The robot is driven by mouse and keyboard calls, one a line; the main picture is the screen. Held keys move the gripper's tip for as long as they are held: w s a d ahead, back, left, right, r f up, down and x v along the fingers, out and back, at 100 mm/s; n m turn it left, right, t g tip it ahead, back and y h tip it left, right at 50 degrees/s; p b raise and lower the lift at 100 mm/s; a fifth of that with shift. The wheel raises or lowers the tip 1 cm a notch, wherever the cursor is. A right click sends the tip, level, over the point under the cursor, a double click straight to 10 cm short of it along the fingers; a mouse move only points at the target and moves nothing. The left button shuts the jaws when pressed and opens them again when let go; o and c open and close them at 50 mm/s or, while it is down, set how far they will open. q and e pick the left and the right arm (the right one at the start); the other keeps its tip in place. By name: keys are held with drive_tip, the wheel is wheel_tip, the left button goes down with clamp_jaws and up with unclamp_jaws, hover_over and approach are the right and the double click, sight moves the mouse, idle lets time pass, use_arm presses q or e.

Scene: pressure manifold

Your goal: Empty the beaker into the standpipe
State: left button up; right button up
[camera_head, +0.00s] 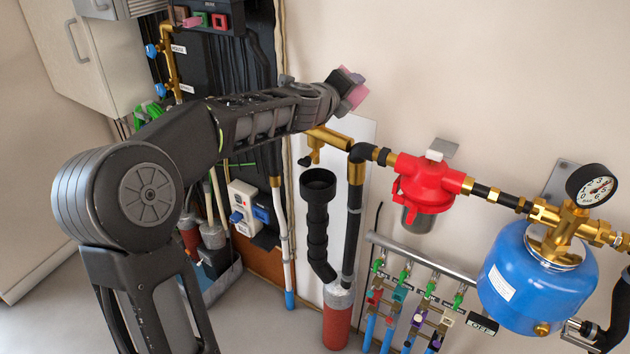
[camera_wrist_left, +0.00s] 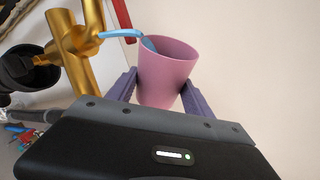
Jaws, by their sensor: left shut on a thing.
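My left gripper (camera_head: 347,82) is shut on a pink beaker (camera_head: 355,96), high in front of the wall and above the brass tap. In the left wrist view the beaker (camera_wrist_left: 167,70) sits between the two purple fingers (camera_wrist_left: 160,88), with its wide rim towards the top. Its contents are mostly hidden. The standpipe (camera_head: 318,215) is a black pipe with a wide open mouth, below and left of the beaker in the head view. A black open mouth (camera_wrist_left: 30,72) shows at the left edge of the wrist view. My right gripper is in neither view.
Brass pipework (camera_head: 330,138) lies between the beaker and the standpipe. A light-blue strip (camera_wrist_left: 122,33) runs from brass to the beaker's rim; I cannot tell what it is. A red filter housing (camera_head: 425,182) and blue tank (camera_head: 535,280) stand right. Wall above is clear.

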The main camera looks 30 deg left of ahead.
use_arm(q)
drive_tip(key=shift+a+r+n+h, duration=0.2)
drive_tip(key=shift+r+n+h, duration=0.3)
drive_tip(key=shift+r+n, duration=0.5)
idle(1.3)
drive_tip(key=shift+s+a+r+n+t, duration=0.2)
drive_tip(key=shift+a+n+t, duration=0.1)
drive_tip(key=shift+a+n, duration=0.5)
idle(0.6)
drive_tip(key=shift+a+r+n+h, duration=0.15)
drive_tip(key=shift+r+n+h, duration=0.25)
drive_tip(key=shift+n, duration=0.2)
idle(0.5)
drive_tip(key=shift+f, duration=0.25)
drive_tip(key=d+m, duration=0.1)
drive_tip(key=d+f+m+y, duration=0.1)
drive_tip(key=m, duration=0.1)
drive_tip(key=shift+w+d+f, duration=0.1)
drive_tip(key=shift+w+f, duration=0.1)
drive_tip(key=shift+f, duration=0.05)
drive_tip(key=shift+f, duration=0.1)
